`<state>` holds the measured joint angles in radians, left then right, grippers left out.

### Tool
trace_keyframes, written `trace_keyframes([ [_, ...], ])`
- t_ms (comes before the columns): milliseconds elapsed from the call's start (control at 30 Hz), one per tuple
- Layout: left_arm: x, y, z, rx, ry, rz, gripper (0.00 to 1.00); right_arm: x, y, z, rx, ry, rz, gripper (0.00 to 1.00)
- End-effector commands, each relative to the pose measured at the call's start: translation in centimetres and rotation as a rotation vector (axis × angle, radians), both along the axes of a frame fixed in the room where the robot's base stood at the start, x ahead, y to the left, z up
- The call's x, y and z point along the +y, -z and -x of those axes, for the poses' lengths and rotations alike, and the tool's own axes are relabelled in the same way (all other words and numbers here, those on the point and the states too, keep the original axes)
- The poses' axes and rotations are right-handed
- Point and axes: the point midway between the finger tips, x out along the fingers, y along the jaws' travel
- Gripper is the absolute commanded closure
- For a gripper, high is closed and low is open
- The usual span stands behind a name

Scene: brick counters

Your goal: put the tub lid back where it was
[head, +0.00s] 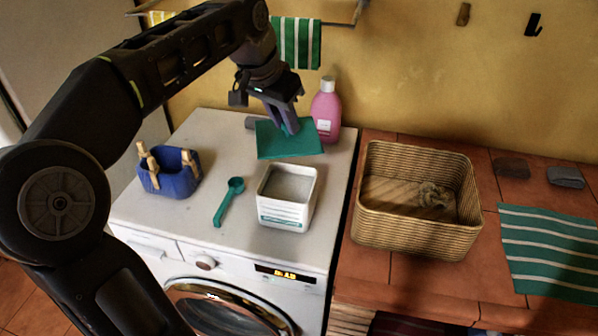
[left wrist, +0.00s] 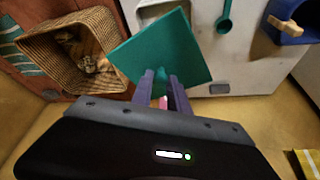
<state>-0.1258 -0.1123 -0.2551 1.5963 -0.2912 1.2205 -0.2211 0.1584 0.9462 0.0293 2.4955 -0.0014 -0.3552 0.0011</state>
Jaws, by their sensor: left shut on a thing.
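The tub lid (head: 278,147) is a flat teal square with a small knob. My left gripper (head: 291,129) is shut on its knob, over the back of the washing machine top; I cannot tell how far above that top the lid is. The lid also shows in the left wrist view (left wrist: 190,38), just beyond the fingers (left wrist: 161,80). The white tub (head: 284,213) with teal markings stands upright and open in front of the lid, with pale powder inside. In the left wrist view the lid partly hides the tub. My right gripper is not in view.
On the washing machine (head: 180,222), a teal scoop (head: 228,202) and a blue basket with pegs (head: 168,180) are left of the tub. A pink bottle (head: 326,108) stands close behind the lid. A wicker basket (head: 405,238) and striped cloth (head: 550,250) are on the right counter.

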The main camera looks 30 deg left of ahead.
Motion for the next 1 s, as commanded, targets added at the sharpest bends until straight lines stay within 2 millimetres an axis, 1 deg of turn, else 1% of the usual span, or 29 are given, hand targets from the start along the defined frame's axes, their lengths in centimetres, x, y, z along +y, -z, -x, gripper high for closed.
trace_keyframes([
  [233, 0.0, 0.0, 0.0, 0.0, 0.0, 0.0, 1.0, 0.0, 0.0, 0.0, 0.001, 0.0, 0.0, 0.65],
  [333, 0.0, 0.6, 0.0, 0.002, 0.0, 0.0, 1.0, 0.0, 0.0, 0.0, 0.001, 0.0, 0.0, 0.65],
  [467, 0.0, 2.5, 0.1, 0.003, 0.0, 0.001, 1.0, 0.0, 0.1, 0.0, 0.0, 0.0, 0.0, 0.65],
  [600, 0.0, 5.0, 0.1, 0.003, 0.0, 0.001, 1.0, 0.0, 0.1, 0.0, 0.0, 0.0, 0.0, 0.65],
  [700, 0.0, 6.1, 0.0, 0.002, 0.0, 0.0, 1.0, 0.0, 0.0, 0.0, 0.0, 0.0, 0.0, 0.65],
  [1000, 0.0, 6.3, 0.0, 0.0, 0.0, 0.0, 1.0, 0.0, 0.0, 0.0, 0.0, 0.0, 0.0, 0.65],
])
